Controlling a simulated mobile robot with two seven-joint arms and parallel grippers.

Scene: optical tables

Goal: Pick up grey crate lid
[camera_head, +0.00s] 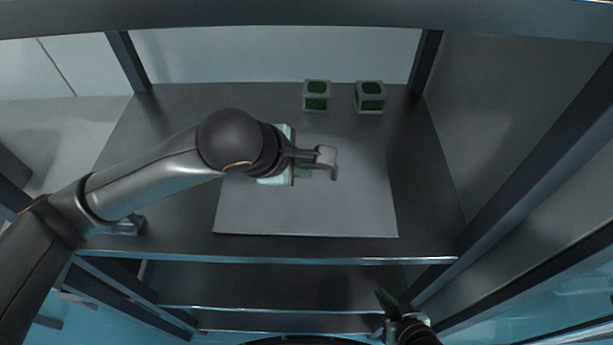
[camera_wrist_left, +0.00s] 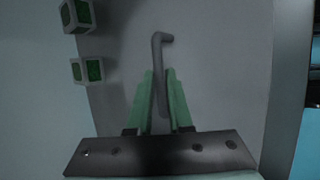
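The grey crate lid (camera_head: 350,215) is a flat, pale grey panel on the upper dark shelf, and it fills much of the left wrist view (camera_wrist_left: 225,70). A bent grey handle (camera_head: 326,155) stands up from it. My left gripper (camera_head: 304,172) is over the lid's upper middle. In the left wrist view the handle (camera_wrist_left: 159,60) lies between its green fingers (camera_wrist_left: 160,100), which look closed against it on both sides. Whether the lid is lifted cannot be told. My right gripper (camera_head: 385,300) is low in front of the shelf, away from the lid, its opening unclear.
Two small grey cubes with green faces, one at left (camera_head: 317,95) and one at right (camera_head: 370,97), stand behind the lid. Dark posts (camera_head: 425,65) and a top beam (camera_head: 300,14) frame the shelf (camera_head: 165,215). The shelf is bare right of the lid.

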